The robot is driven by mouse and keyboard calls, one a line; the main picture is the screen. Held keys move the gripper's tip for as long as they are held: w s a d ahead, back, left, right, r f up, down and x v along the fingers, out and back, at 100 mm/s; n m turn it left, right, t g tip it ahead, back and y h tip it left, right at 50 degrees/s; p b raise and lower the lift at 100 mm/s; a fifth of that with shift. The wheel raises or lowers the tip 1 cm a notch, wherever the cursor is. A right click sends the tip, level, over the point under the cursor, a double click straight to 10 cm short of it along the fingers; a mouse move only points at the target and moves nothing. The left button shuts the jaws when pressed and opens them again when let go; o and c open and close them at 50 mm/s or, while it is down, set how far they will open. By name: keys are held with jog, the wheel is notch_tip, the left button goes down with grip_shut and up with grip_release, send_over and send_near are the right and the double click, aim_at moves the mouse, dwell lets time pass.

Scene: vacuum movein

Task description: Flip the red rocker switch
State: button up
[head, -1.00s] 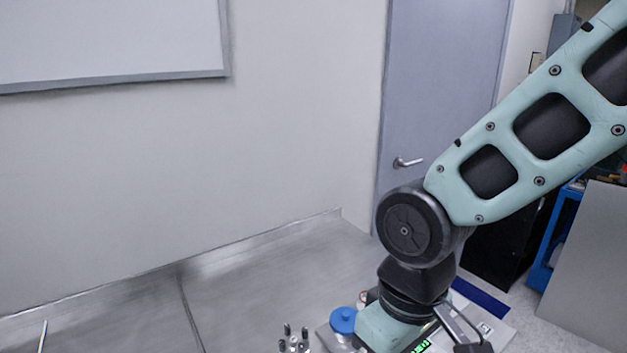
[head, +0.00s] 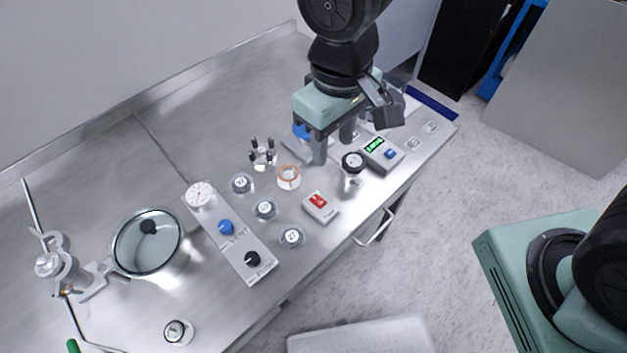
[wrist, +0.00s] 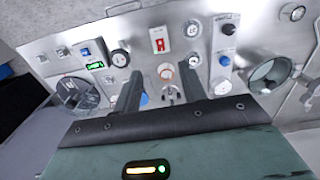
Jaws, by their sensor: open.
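The red rocker switch (head: 318,201) sits on a small pale box (head: 321,212) near the front edge of the steel bench. It also shows in the wrist view (wrist: 159,43), upper middle, beyond the fingertips. My gripper (head: 345,148) is open and hangs over the bench, behind and to the right of the switch box in the head view, apart from it. In the wrist view its two dark fingers (wrist: 160,78) are spread, with nothing between them touching the switch. Which way the rocker is tilted is too small to tell.
A black-topped knob (head: 352,161), an orange-rimmed jar (head: 288,177) and several small lidded jars stand around the switch. A box with a green display (head: 376,147) is to the right. A valve panel (head: 240,250) and glass-lidded chamber (head: 149,243) are to the left.

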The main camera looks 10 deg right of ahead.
aim_at(314, 197)
jog(key=w+f+p, duration=0.1)
jog(key=f, duration=0.5)
jog(key=w+a+f+p, duration=0.1)
jog(key=f, duration=0.6)
jog(key=w+a+f+p, duration=0.1)
jog(key=f, duration=0.6)
jog(key=shift+w+a, duration=0.15)
jog(key=shift+w, duration=0.15)
jog(key=shift+c, duration=0.3)
grip_shut()
